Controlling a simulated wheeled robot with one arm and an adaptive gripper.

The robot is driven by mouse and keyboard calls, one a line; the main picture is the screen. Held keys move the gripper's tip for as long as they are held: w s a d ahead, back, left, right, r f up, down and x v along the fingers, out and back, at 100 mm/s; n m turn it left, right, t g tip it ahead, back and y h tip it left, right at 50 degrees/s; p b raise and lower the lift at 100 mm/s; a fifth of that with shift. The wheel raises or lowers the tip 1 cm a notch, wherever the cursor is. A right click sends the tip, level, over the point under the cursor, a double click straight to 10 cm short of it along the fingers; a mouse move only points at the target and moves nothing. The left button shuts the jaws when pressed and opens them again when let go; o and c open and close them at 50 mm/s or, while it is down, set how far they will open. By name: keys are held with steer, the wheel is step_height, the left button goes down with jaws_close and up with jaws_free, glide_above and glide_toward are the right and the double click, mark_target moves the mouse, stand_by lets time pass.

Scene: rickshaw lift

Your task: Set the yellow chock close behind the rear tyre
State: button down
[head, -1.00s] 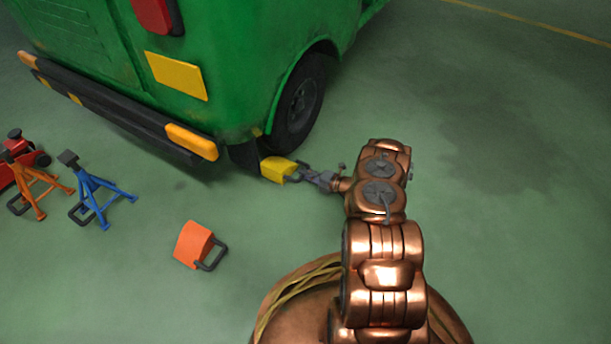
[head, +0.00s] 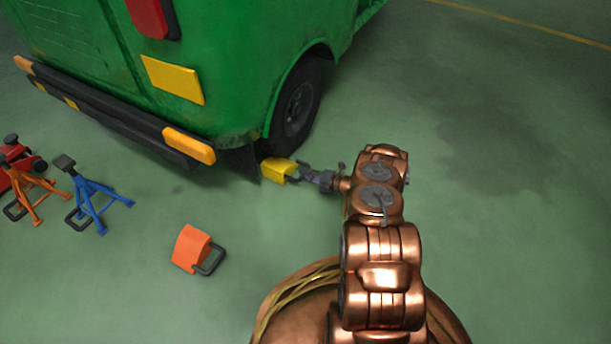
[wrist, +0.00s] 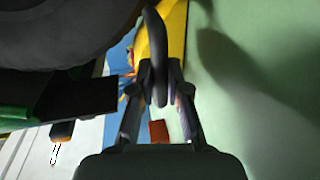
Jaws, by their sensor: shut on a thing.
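The yellow chock (head: 278,170) is low beside the green vehicle's rear corner, just behind the rear tyre (head: 297,108). A dark mudflap (head: 241,163) hangs at its left. My gripper (head: 308,178) is shut on the chock's dark handle from the right. In the wrist view the yellow chock (wrist: 174,35) is at the top, with its dark loop handle (wrist: 157,55) between the fingers of my gripper (wrist: 158,92). The tyre (wrist: 60,30) fills the upper left there. Whether the chock touches the tyre or the floor cannot be told.
An orange chock (head: 190,248) with a dark handle lies on the floor in front. A blue jack stand (head: 92,198), an orange jack stand (head: 30,190) and a red jack (head: 22,157) stand at left. The rear bumper (head: 115,120) overhangs nearby. The floor at right is clear.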

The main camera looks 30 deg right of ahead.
steer(key=shift+w+d, duration=0.3)
steer(key=shift+d, duration=0.25)
steer(key=c, duration=1.1)
jaws_free()
steer(key=shift+o, duration=0.7)
steer(key=shift+s, duration=0.1)
steer(key=shift+v, duration=4.1)
steer(key=shift+s+d, duration=0.1)
